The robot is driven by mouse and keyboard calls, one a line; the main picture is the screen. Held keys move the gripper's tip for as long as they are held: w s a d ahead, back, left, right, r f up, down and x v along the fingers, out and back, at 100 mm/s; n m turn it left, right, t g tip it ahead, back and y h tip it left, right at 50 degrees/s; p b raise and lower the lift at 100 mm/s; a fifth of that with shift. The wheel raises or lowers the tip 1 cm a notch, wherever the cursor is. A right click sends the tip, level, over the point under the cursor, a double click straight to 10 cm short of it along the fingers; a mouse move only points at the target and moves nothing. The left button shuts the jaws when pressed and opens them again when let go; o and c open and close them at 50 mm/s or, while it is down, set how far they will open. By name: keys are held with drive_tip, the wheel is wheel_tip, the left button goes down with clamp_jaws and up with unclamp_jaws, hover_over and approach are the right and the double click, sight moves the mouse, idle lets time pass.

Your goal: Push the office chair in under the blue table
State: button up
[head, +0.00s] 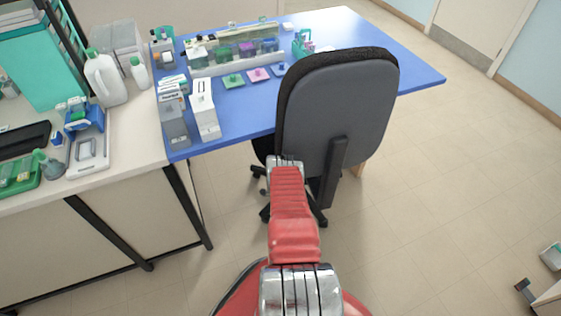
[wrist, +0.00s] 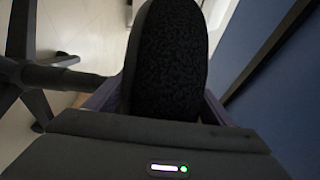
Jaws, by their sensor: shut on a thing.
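The office chair (head: 335,105) stands at the near right side of the blue table (head: 405,85). Its grey backrest shell faces me, and its seat is mostly hidden behind the backrest and my arm. In the head view the backrest overlaps the table's near edge. In the wrist view my gripper (wrist: 158,108) is shut on a black padded part of the chair (wrist: 168,55), seemingly the seat edge, with a finger on each side. Dark star-base legs (wrist: 30,75) show at the left. In the head view my red arm hides the gripper.
Staining jars, a rack, boxes and coloured blocks (head: 233,80) stand on the table. A white bench (head: 115,130) with bottles and a green tray (head: 20,180) is at the left, its dark legs close to the chair.

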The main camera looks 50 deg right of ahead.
drive_tip(key=shift+w+a+f, duration=0.1)
drive_tip(key=shift+w+a, duration=0.3)
drive_tip(key=shift+a, duration=0.4)
drive_tip(key=shift+w+a+f, duration=0.1)
drive_tip(key=shift+w+a, duration=0.25)
drive_tip(key=shift+a, duration=0.4)
drive_tip(key=shift+w+a+f, duration=0.1)
drive_tip(key=shift+w+a, duration=0.3)
drive_tip(key=shift+a, duration=0.4)
drive_tip(key=o, duration=2.1)
drive_tip(key=shift+w+d+r, duration=0.1)
drive_tip(key=shift+w+r, duration=0.05)
drive_tip(key=shift+o, duration=0.2)
drive_tip(key=v, duration=1.3)
drive_tip(key=shift+s+a, duration=0.25)
drive_tip(key=shift+s, duration=0.1)
